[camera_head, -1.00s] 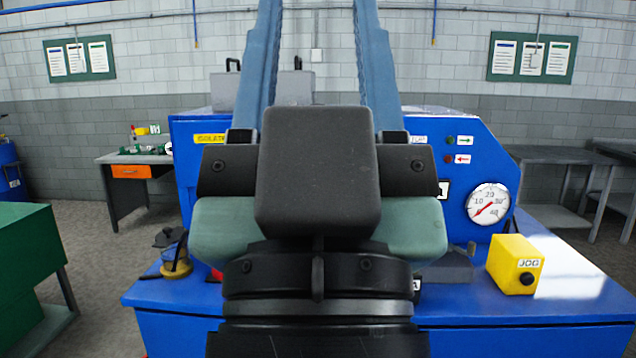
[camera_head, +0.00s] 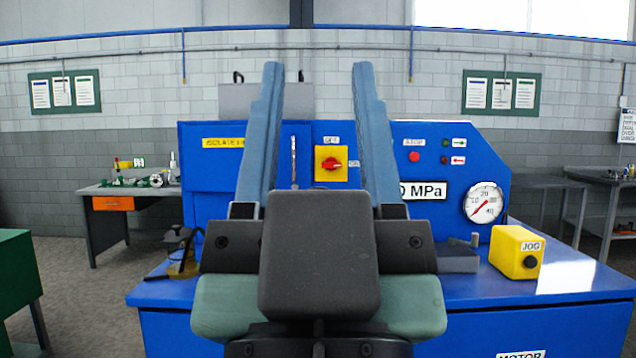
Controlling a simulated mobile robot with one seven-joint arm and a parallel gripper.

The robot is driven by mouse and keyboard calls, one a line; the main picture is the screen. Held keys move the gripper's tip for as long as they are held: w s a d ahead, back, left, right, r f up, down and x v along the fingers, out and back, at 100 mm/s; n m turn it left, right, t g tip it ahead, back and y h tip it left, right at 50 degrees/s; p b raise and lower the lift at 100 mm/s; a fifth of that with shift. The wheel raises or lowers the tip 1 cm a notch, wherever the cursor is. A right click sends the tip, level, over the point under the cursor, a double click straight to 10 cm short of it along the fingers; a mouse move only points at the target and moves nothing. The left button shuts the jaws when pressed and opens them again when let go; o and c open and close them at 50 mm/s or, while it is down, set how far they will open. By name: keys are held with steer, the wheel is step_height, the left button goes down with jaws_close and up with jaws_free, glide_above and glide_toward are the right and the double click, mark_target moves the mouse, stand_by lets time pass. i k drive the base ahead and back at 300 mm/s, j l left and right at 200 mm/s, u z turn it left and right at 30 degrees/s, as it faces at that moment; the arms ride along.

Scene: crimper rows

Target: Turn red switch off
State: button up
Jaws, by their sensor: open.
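The red switch (camera_head: 332,163) is a rotary knob on a yellow plate (camera_head: 344,175) on the front of the blue machine (camera_head: 471,151). A label above the plate seems to read OFF, and another at its right seems to read ON. The red handle looks roughly horizontal, pointing toward the right label. My gripper (camera_head: 318,70) is open, with its two blue-grey fingers pointing up and spread wide. In the picture the switch shows between the fingers. Nothing is held, and the distance from the fingers to the switch is hard to judge.
A yellow JOG box (camera_head: 516,252) stands on the machine's ledge at right, under a pressure gauge (camera_head: 485,203). A red stop button (camera_head: 414,157) is right of the fingers. A dark and yellow item (camera_head: 183,262) sits on the left ledge. A workbench (camera_head: 128,190) stands behind at left.

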mark_target(331, 164)
steer(key=i+l, duration=0.1)
steer(key=i, duration=0.4)
steer(key=i+l, duration=0.1)
steer(key=i, duration=0.4)
